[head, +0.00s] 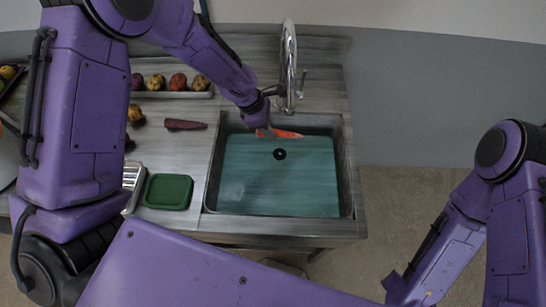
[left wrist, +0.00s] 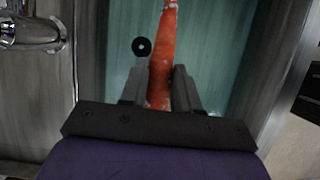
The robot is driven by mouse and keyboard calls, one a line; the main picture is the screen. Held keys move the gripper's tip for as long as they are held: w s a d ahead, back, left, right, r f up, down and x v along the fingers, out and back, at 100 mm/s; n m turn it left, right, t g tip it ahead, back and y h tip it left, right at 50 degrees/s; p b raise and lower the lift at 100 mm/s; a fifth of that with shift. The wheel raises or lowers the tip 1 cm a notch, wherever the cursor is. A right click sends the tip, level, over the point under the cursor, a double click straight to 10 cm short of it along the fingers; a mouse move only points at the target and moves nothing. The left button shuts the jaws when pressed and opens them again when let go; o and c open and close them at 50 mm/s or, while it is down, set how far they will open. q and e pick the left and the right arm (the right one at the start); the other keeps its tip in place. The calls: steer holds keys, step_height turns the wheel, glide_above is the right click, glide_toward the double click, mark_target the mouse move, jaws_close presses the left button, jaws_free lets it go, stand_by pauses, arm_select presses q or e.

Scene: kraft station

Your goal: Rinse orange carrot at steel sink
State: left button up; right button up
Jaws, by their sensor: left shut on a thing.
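The orange carrot (head: 287,134) is held over the back part of the steel sink (head: 348,190), below the faucet (head: 289,65). My left gripper (head: 265,133) is shut on the carrot's thick end. In the left wrist view the carrot (left wrist: 163,45) sticks out between the two fingers of the left gripper (left wrist: 158,92), with pale specks on it. The sink has a teal bottom and a dark round drain (head: 279,154). I cannot tell whether water runs. My right arm is at the right; its gripper is out of view.
A dark purple carrot (head: 185,125) lies on the counter left of the sink. A tray (head: 150,94) of several round vegetables stands behind it. A green board or tray (head: 168,192) lies at the sink's left front. The floor at the right is clear.

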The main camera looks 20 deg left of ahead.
mark_target(277, 131)
arm_select(q)
steer(key=shift+r, duration=0.1)
steer(key=shift+r, duration=1.95)
